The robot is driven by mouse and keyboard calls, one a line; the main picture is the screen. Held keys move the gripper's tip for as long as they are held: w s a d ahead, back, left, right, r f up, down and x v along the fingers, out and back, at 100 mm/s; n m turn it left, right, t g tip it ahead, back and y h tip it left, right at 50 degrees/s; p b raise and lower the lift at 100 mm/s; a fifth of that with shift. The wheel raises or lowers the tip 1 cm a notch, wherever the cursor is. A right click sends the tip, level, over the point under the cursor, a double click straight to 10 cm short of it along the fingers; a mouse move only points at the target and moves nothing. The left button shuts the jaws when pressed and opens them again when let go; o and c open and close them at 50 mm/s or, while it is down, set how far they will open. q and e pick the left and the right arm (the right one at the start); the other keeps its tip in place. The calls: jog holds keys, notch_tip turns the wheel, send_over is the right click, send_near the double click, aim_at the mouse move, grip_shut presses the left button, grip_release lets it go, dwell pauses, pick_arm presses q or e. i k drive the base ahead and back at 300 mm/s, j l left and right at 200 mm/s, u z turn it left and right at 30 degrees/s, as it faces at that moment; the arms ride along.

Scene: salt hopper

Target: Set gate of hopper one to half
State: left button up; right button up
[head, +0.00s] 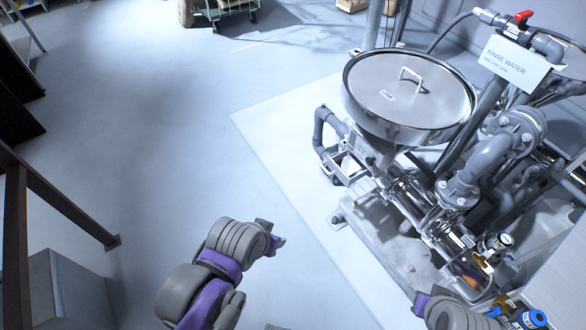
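A steel hopper (408,97) with a round lid, a bar handle and a small label stands at the upper right in the head view. I cannot tell from its label whether it is hopper one. Below its left side is a grey bracket-like fitting (322,140) and a boxy part (350,166), perhaps the gate; its setting cannot be read. My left gripper (275,240) is over the floor, left of and below the hopper, apart from it. My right gripper (421,300) is at the bottom edge, near the lower pipework. Both finger gaps are unclear, and neither shows a held thing.
A "RINSE WATER" sign (516,64) and a red valve handle (523,16) are at the upper right. Grey pipes and a pump (485,170) crowd the right side. A brown rail (62,200) stands at the left. A cart (224,10) is far back. The middle floor is clear.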

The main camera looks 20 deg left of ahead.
aim_at(349, 165)
jog(key=u, duration=0.35)
jog(key=i+j+z, duration=0.1)
jog(key=i+z, duration=0.15)
jog(key=i, duration=0.95)
